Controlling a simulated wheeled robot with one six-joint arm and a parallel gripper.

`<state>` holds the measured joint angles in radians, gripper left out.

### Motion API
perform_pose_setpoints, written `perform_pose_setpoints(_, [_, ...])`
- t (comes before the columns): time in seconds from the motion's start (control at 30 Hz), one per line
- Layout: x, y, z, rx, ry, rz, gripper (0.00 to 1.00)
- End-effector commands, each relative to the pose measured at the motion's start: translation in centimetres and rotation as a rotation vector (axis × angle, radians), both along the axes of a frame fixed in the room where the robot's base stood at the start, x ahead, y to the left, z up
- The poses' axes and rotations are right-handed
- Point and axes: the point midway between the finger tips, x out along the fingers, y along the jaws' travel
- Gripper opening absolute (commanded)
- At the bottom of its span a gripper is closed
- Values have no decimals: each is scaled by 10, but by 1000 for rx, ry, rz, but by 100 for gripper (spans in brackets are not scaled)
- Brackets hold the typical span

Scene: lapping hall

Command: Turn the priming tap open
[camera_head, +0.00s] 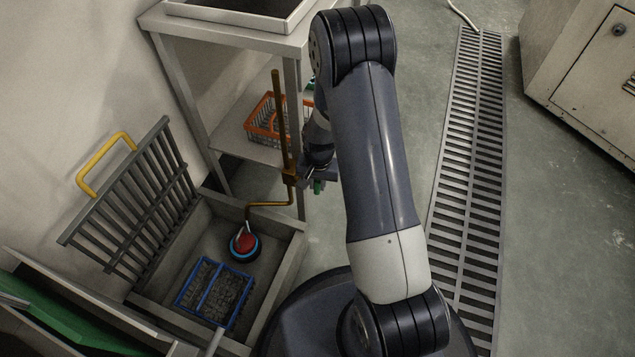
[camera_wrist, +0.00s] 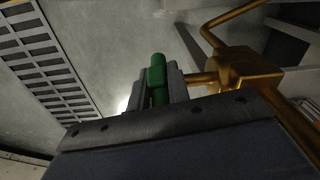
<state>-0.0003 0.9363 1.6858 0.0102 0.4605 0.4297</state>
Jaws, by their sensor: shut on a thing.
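The priming tap is a brass fitting (camera_wrist: 240,70) on a brown-gold pipe, with a green handle (camera_wrist: 157,78) on its stem. In the head view the pipe (camera_head: 281,130) rises beside the bench leg and bends down over the pit; a little of the green handle (camera_head: 318,186) shows at the tap. My gripper (camera_wrist: 158,90) is shut on the green handle, one finger on each side of it. In the head view my gripper (camera_head: 317,178) is small and partly hidden by my own arm. The brass body is to the right of the fingers in the wrist view.
A pit (camera_head: 290,255) holds a blue basket (camera_head: 187,296) and a round red-and-blue thing (camera_head: 244,243). A grate with a yellow handle (camera_head: 100,155) leans on the wall. A bench (camera_head: 225,35) carries an orange basket (camera_head: 262,118) on its shelf. A floor drain grating (camera_head: 470,160) runs right of my arm.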

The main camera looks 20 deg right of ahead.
Motion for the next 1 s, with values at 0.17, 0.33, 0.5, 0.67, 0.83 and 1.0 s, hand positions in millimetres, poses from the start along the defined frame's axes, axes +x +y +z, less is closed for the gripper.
perform_pose_setpoints(0.17, [0,0,-4,-54,-73,7,0])
perform_pose_setpoints(0.33, [-1,0,-3,-84,-115,6,0])
perform_pose_setpoints(0.5, [0,0,0,-94,-133,5,0])
perform_pose_setpoints(0.67, [0,0,0,-93,-132,3,0])
perform_pose_setpoints(0.83, [0,0,0,-93,-132,3,23])
perform_pose_setpoints(1.0, [0,0,0,-93,-132,3,37])
